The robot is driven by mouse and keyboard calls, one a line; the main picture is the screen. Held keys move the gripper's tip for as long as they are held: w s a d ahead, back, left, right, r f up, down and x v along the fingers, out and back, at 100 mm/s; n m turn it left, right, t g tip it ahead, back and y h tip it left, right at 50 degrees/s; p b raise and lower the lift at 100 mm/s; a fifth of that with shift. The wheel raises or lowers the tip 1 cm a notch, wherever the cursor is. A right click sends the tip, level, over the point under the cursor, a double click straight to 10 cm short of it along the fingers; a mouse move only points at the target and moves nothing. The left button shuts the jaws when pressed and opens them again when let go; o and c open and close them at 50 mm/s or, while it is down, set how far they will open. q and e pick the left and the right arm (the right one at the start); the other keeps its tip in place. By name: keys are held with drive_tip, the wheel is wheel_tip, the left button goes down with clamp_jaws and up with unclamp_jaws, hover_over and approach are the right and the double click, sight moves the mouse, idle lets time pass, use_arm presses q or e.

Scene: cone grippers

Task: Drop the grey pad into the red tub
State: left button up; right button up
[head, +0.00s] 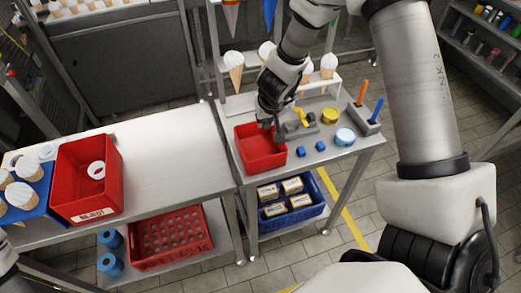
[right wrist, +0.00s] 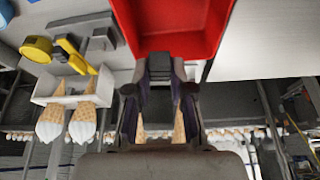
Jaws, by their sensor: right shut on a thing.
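The red tub (head: 247,153) stands on the right metal table, and its inside fills the top of the right wrist view (right wrist: 208,35). My right gripper (head: 268,122) is over the tub's back right part, pointing down. In the right wrist view its two fingers (right wrist: 160,88) are shut on the small grey pad (right wrist: 160,66), which shows against the tub's red. How far the pad is above the tub's floor I cannot tell. In the head view the pad is hard to make out at the dark fingertips. My left gripper is not in view.
Yellow pieces (head: 330,115), blue blocks (head: 320,146) and a light blue round tin (head: 345,137) lie right of the tub. A white rack with cones (head: 328,66) stands behind. A red REJECT bin (head: 72,193) is on the left table, whose middle is clear.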

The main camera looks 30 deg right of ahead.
drive_tip(key=o, duration=0.8)
drive_tip(key=shift+o, duration=0.5)
drive_tip(key=shift+s, duration=0.15)
drive_tip(key=shift+r, duration=0.1)
drive_tip(key=shift+r, duration=0.25)
drive_tip(key=v, duration=1.1)
drive_tip(key=shift+s+r, duration=0.15)
drive_tip(key=shift+s, duration=0.05)
